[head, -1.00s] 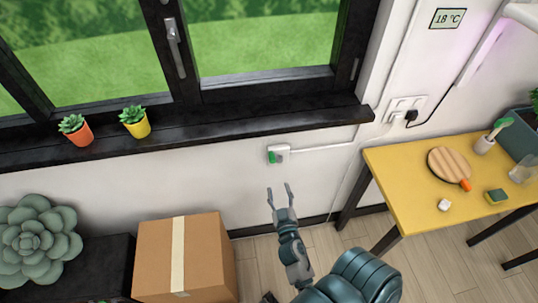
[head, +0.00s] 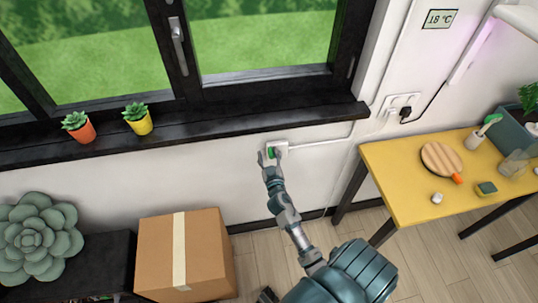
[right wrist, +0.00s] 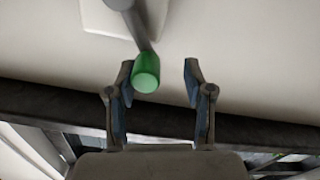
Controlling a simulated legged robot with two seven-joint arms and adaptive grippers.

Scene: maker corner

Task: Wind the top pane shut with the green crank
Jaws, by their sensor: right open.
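The green crank (head: 272,152) sits on a small white box (head: 282,146) on the wall just below the window sill. In the right wrist view its green knob (right wrist: 146,72) hangs on a grey arm from the box. My right gripper (head: 269,155) is open at the crank. In the right wrist view, the knob is between the fingertips of the open gripper (right wrist: 159,67), close to the left finger, and the right finger is clear of it. I cannot tell if the left finger touches it. The window's upper part, with any top pane, is out of view. My left gripper is not in view.
Two potted succulents, orange (head: 79,127) and yellow (head: 138,119), stand on the dark sill (head: 215,125). A cardboard box (head: 206,255) is on the floor below. A yellow table (head: 407,190) stands at the right. The wall around the crank is clear.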

